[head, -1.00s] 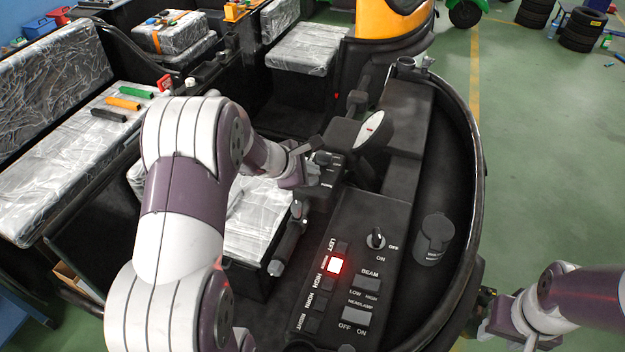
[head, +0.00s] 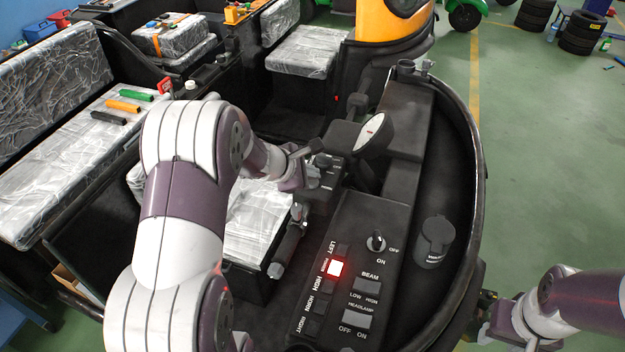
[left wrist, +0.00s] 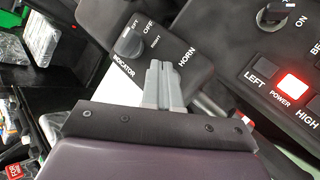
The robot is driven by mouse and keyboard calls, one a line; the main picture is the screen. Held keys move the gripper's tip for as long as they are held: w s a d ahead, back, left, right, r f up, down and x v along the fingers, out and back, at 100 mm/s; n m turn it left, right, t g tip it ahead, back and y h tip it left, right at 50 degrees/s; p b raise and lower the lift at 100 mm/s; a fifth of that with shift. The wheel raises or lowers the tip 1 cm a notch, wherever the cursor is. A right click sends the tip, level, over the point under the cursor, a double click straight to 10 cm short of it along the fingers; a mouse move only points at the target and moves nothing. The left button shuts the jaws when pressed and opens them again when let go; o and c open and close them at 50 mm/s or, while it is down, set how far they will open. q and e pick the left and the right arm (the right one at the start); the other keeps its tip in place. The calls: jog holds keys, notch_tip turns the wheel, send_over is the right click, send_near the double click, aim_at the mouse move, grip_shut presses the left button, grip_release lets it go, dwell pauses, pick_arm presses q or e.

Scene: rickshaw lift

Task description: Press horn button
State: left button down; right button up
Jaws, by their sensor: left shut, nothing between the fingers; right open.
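A black control box (head: 328,172) on the handlebar carries an indicator knob. The left wrist view shows the box (left wrist: 125,20) close up, with a HORN label (left wrist: 187,58). My left gripper (left wrist: 162,68) is shut and empty, its tips over the box just left of that label. No horn button shows there; the fingers may hide it. In the head view my left gripper (head: 306,176) is at the box's left side; contact cannot be told. A dark square (head: 321,307) sits beside another HORN label on the dashboard. My right gripper (head: 484,318) is open at lower right, outside the rickshaw.
The dashboard (head: 350,225) has a lit red power square (head: 335,268), a key switch (head: 376,242) and beam and headlamp switches. A wrapped seat (head: 258,215) lies left of the handlebar.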

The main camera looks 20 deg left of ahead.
pick_arm(q)
jog(key=shift+f+b, duration=0.65)
jog(key=shift+f, duration=0.15)
dwell(0.4)
jog(key=shift+r, duration=0.5)
jog(key=shift+r+p, duration=0.1)
jog(key=shift+p, duration=0.2)
notch_tip(320, 180, up, 5)
jog(key=p, duration=0.4)
jog(key=shift+r, duration=0.2)
